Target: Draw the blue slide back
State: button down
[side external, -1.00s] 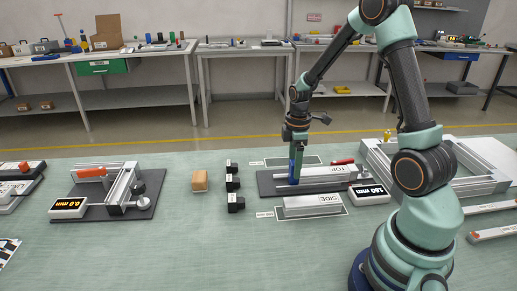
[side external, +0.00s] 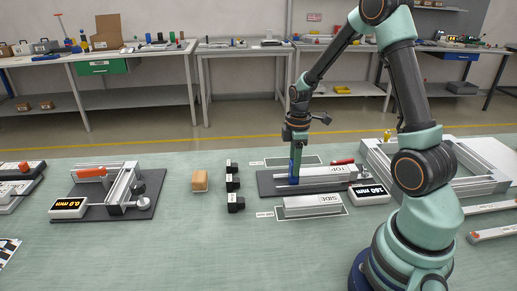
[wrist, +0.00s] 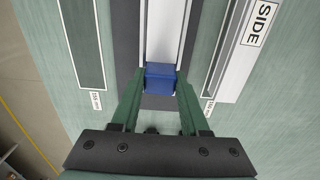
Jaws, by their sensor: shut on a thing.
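The blue slide (wrist: 160,78) is a small blue block on a pale metal rail (wrist: 166,30) in the wrist view. My gripper (wrist: 160,73) is shut on it, with one green finger against each side. In the side view, my gripper (side external: 295,178) points straight down at the left part of the rail, where the fingers mostly hide the slide. The rail carries a silver bar marked TOP (side external: 336,172) on a dark base plate (side external: 266,184). A display (side external: 370,193) at its right end seems to read 160 mm.
A bar marked SIDE (side external: 312,203) lies in front of the base plate. Several black blocks (side external: 234,184) and a tan block (side external: 200,181) stand to the left. A second gauge with a 0.0 mm display (side external: 69,208) is farther left. A metal frame (side external: 470,180) stands at right.

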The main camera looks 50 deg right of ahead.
jog(key=shift+a, duration=0.1)
dwell(0.7)
jog(key=w+a, duration=0.6)
jog(key=shift+w+a+r, duration=0.1)
jog(key=shift+w+a, duration=0.05)
jog(key=shift+w, duration=0.1)
jog(key=shift+c, duration=2)
grip_release()
notch_tip(320, 180, up, 12)
